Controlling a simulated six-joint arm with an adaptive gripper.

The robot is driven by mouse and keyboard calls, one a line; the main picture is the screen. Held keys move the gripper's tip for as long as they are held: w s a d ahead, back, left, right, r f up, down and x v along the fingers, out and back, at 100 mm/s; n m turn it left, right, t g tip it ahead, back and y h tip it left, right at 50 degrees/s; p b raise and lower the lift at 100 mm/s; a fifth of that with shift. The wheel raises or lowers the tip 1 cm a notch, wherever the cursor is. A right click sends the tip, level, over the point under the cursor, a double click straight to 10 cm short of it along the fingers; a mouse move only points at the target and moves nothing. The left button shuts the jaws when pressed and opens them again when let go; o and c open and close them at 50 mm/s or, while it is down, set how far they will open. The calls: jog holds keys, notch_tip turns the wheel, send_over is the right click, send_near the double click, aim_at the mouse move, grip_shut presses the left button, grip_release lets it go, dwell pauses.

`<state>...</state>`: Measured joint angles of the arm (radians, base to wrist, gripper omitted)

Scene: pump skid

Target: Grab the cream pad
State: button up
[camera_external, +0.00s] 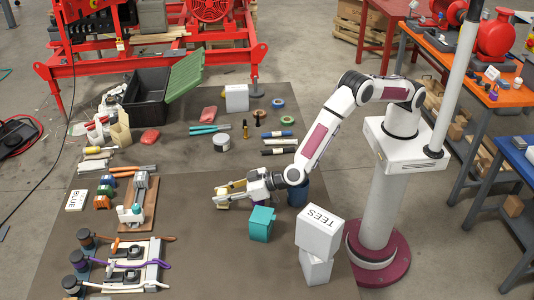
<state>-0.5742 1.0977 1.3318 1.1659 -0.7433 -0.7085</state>
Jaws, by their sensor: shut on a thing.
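My gripper (240,189) is at the middle of the dark mat (200,270), reaching left from the arm. It is shut on the cream pad (223,195), a small pale yellowish block at its fingertips. The fingers hide part of the pad. I cannot tell whether the pad touches the mat or is held just above it.
A teal box (262,223) and a dark blue cup (298,193) stand close to my gripper. A wooden board with a clamp (138,205) lies left. A black crate (146,100) stands behind. Mat left of the pad is clear.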

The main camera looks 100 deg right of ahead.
aim_at(222, 190)
jog(key=shift+r, duration=4.65)
